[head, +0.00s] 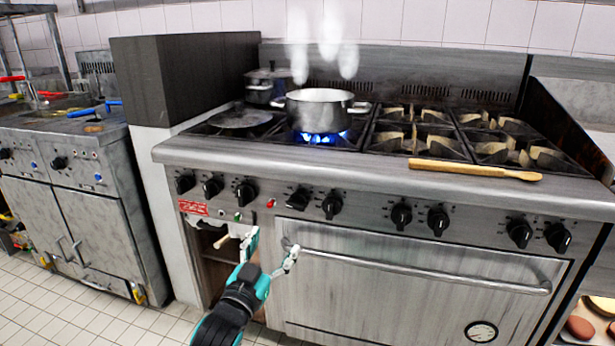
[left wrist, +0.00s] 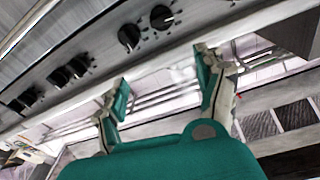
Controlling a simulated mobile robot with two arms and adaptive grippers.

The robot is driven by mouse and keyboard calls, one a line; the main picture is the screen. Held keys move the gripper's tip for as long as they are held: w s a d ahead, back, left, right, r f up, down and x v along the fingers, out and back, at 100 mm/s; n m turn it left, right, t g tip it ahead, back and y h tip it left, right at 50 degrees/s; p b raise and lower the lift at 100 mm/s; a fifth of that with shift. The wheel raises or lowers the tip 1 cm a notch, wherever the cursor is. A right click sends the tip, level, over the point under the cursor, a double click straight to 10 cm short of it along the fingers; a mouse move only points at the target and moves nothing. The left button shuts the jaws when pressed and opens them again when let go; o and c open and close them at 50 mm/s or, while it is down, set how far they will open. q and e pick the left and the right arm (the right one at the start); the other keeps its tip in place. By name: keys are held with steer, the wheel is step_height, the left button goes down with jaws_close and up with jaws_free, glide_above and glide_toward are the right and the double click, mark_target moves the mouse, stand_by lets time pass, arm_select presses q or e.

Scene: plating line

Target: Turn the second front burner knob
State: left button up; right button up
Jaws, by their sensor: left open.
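The stove's front panel carries a row of black knobs. A left group has three knobs, the rightmost of them (head: 246,193); then come paired knobs, such as the left knob (head: 297,199) and right knob (head: 331,205) of the first pair. I cannot tell for certain which is the second front burner knob. My left gripper (head: 272,248) is open and empty, below the panel near the oven handle's left end. In the left wrist view its fingers (left wrist: 160,88) are spread apart, with several knobs (left wrist: 130,38) beyond them, none between or touching.
A steaming pot (head: 320,108) stands over a lit blue flame. A wooden spatula (head: 475,170) lies along the stove's front edge. The oven handle (head: 420,271) juts out below the knobs. A fryer unit (head: 100,190) stands at left.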

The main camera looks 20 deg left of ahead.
arm_select(q)
steer(key=a+f+g+y, duration=0.1)
steer(key=b, duration=0.2)
glide_toward(295, 208)
steer(key=w, duration=0.4)
steer(key=shift+w, duration=0.15)
steer(key=w, duration=0.5)
steer(key=shift+d+r+b, duration=0.15)
steer(key=shift+b, duration=0.25)
arm_select(e)
steer(key=s+d+r+g, duration=0.2)
steer(key=s+r, duration=0.2)
steer(key=s, duration=0.2)
steer(key=shift+s, duration=0.3)
